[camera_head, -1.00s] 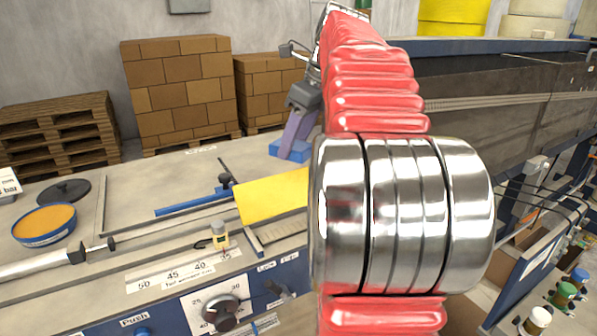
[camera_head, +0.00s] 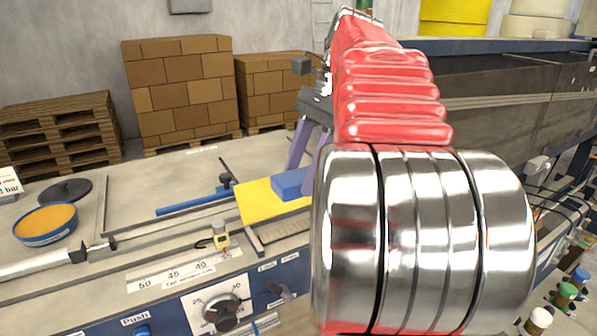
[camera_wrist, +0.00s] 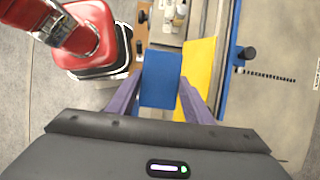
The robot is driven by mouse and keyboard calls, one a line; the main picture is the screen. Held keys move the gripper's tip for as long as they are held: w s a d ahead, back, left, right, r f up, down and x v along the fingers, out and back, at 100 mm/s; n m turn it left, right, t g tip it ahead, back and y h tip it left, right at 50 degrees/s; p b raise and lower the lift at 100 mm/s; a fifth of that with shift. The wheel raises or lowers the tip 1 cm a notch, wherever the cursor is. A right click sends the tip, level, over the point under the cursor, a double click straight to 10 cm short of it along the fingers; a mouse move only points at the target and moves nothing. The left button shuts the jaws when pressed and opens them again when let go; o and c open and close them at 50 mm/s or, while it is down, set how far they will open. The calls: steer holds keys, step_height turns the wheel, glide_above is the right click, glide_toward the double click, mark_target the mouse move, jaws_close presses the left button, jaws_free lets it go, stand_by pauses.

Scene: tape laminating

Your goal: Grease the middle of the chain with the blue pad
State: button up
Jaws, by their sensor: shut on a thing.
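The blue pad (camera_head: 291,183) is held between the purple fingers of my gripper (camera_head: 304,150). In the head view it overlaps the yellow sheet; whether it touches it I cannot tell. In the wrist view the blue pad (camera_wrist: 160,78) lies between the fingertips of my gripper (camera_wrist: 162,88), left of the yellow sheet (camera_wrist: 198,72). A round tin (camera_head: 45,223) with orange contents stands on the bench at the left in the head view. I cannot make out the chain; my arm hides much of the right side.
A dark lid (camera_head: 66,190) lies behind the tin. A blue bar (camera_wrist: 234,52) with a black knob (camera_wrist: 246,54) lies right of the sheet. Stacked cartons (camera_head: 180,88) stand behind the bench.

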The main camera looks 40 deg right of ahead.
steer(key=shift+f, duration=0.15)
steer(key=shift+f, duration=4.25)
steer(key=shift+f, duration=0.6)
steer(key=shift+d, duration=0.1)
steer(key=shift+s+d+r, duration=0.1)
steer(key=shift+s+d, duration=0.15)
steer(key=shift+d, duration=0.55)
steer(key=shift+s+d, duration=0.25)
steer(key=shift+d, duration=0.55)
steer(key=shift+d, duration=0.15)
steer(key=shift+s+d, duration=0.25)
steer(key=shift+d, duration=0.55)
steer(key=shift+s+d, duration=0.25)
steer(key=shift+d, duration=0.5)
steer(key=shift+f, duration=0.2)
